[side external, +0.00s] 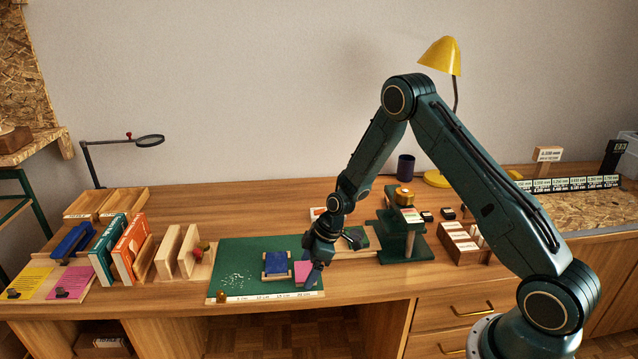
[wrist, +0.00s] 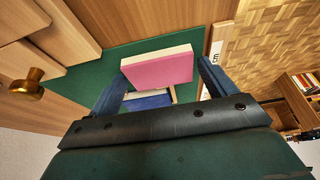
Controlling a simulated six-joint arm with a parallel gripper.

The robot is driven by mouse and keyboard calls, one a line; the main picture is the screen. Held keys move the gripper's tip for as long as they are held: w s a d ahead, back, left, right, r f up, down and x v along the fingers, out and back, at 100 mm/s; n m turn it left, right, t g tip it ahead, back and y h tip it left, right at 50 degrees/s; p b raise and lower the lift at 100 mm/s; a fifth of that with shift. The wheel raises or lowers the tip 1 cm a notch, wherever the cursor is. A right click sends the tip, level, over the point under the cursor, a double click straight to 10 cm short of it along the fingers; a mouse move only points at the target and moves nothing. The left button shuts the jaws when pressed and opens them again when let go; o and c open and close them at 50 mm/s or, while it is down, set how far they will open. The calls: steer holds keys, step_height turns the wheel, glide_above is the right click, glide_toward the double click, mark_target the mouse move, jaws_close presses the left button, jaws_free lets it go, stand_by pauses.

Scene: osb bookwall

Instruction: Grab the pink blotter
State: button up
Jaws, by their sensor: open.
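The pink blotter (side external: 302,270) is a small block on the green mat (side external: 240,250), partly hidden by my gripper (side external: 313,274) in the side external view. In the wrist view the pink blotter (wrist: 158,71) shows a pink face and a pale edge. My gripper (wrist: 160,88) is open there, one blue finger on either side of the blotter's span, with nothing held. I cannot tell whether a finger touches it. A blue block (side external: 276,263) lies just left of the blotter; it also shows behind it in the wrist view (wrist: 147,101).
A white ruler strip (side external: 270,297) runs along the mat's front edge. Wooden dividers and upright books (side external: 130,248) stand to the left. A green stand (side external: 403,235) with a brass knob is close on the right.

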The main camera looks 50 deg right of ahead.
mark_target(309, 271)
steer(key=shift+c, duration=0.2)
steer(key=c, duration=0.7)
steer(key=shift+r, duration=0.2)
step_height(309, 271, up, 20)
steer(key=shift+f, duration=0.15)
stand_by(0.6)
